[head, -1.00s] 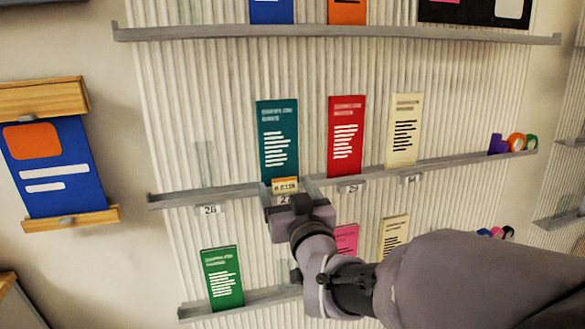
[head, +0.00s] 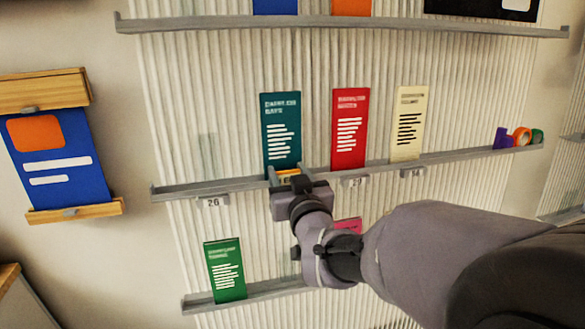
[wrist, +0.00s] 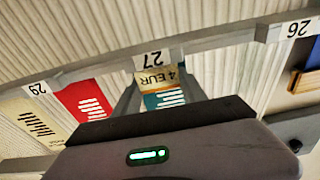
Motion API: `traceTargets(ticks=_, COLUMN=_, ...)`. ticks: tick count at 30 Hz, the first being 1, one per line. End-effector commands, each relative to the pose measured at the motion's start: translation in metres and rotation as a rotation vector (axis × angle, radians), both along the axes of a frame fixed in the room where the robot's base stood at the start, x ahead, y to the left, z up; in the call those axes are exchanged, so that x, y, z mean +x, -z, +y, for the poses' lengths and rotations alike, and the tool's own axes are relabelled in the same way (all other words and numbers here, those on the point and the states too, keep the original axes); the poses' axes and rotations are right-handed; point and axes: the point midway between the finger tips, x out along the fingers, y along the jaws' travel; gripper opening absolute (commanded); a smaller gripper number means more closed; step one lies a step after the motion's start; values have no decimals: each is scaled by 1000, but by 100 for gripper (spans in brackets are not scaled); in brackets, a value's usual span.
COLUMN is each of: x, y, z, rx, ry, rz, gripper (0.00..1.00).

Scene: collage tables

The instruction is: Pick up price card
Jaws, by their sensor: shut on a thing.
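The price card (wrist: 155,77) is a small yellow-orange card reading "4 EUR", at the shelf label 27 in the wrist view. In the head view only a thin orange strip of the card (head: 287,173) shows above my gripper (head: 286,178), at the foot of a teal leaflet (head: 281,130). My gripper, also in the wrist view (wrist: 156,82), is shut on the card, with a finger on each side of it. The card is still at the shelf edge, in front of the leaflet.
The middle shelf rail (head: 235,184) also bears a red leaflet (head: 349,130), a cream leaflet (head: 408,125) and small colourful items (head: 520,137) at right. A green leaflet (head: 226,270) stands on the lower shelf. A blue panel (head: 57,160) hangs at left.

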Motion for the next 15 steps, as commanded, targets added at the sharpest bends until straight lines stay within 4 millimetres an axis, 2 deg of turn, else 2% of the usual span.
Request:
traceTargets(ticks=9, x=0, y=-40, z=0, rx=2, ry=0, rz=-3, gripper=12)
traceTargets(ticks=15, x=-43, y=-40, z=-12, rx=2, ry=0, rz=-2, gripper=12)
